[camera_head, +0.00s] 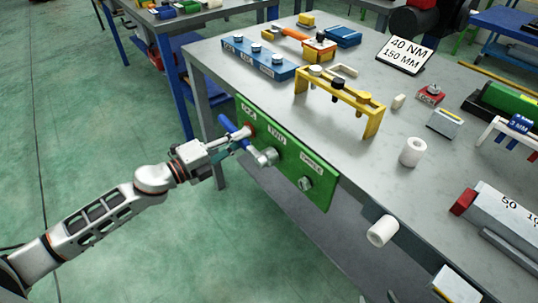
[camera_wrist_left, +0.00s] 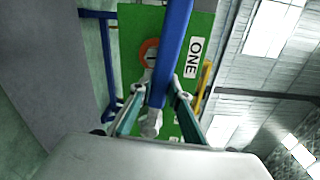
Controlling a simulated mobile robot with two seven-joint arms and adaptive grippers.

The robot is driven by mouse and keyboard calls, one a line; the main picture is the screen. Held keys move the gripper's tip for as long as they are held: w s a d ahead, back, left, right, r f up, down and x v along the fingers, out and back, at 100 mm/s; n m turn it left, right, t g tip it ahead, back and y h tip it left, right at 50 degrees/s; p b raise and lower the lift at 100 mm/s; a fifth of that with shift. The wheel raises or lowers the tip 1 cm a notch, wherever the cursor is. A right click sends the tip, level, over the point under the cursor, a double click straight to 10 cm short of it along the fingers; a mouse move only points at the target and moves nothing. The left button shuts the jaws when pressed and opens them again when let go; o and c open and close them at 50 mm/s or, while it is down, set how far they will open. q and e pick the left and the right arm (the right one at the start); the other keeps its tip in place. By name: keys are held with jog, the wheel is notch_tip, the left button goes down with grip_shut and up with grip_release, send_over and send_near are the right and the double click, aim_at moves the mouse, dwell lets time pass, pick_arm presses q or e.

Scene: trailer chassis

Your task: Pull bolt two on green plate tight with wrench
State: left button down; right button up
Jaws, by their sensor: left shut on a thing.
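The green plate (camera_head: 283,160) hangs along the near left edge of the grey table, with labels ONE, TWO and THREE. My left gripper (camera_head: 240,142) is shut on a blue-handled tool, seemingly the wrench (camera_head: 228,124), in front of the plate's ONE end. In the left wrist view my gripper's fingers (camera_wrist_left: 157,100) close around the blue handle (camera_wrist_left: 172,45). A silver end (camera_head: 264,156) shows near label TWO; I cannot tell whether it is wrench head or bolt two. Another silver bolt (camera_head: 305,183) sits near THREE. A red ring (camera_wrist_left: 149,52) shows near ONE. My right gripper is not in view.
On the table stand a blue block with several bolts (camera_head: 258,58), a yellow rack (camera_head: 338,98), a sign reading 40 NM 150 MM (camera_head: 405,54) and a white cylinder (camera_head: 412,152). Green floor (camera_head: 90,120) left of the table is clear.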

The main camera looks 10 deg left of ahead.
pick_arm(q)
jog(key=shift+r+m, duration=0.3)
jog(key=shift+r, duration=0.1)
pick_arm(e)
jog(key=shift+w+r, duration=0.15)
jog(key=shift+r, duration=0.2)
pick_arm(q)
jog(key=shift+d+r+m+p, duration=0.1)
jog(key=shift+r+m+p, duration=0.4)
jog(key=shift+r+m, duration=0.15)
pick_arm(e)
jog(key=shift+w+r, duration=0.3)
jog(key=shift+r, duration=0.45)
pick_arm(q)
jog(key=shift+s+r+m, duration=0.1)
jog(key=shift+m, duration=0.15)
pick_arm(e)
jog(key=shift+r, duration=0.15)
pick_arm(q)
jog(key=shift+s+d+r+m+p, duration=0.15)
jog(key=shift+d+r+m+p, duration=0.1)
jog(key=shift+r+m+p, duration=0.45)
pick_arm(e)
jog(key=shift+w+r+t, duration=0.3)
jog(key=shift+r, duration=0.4)
pick_arm(q)
jog(key=shift+f, duration=0.1)
jog(key=shift+a+f, duration=0.1)
jog(key=shift+f, duration=0.15)
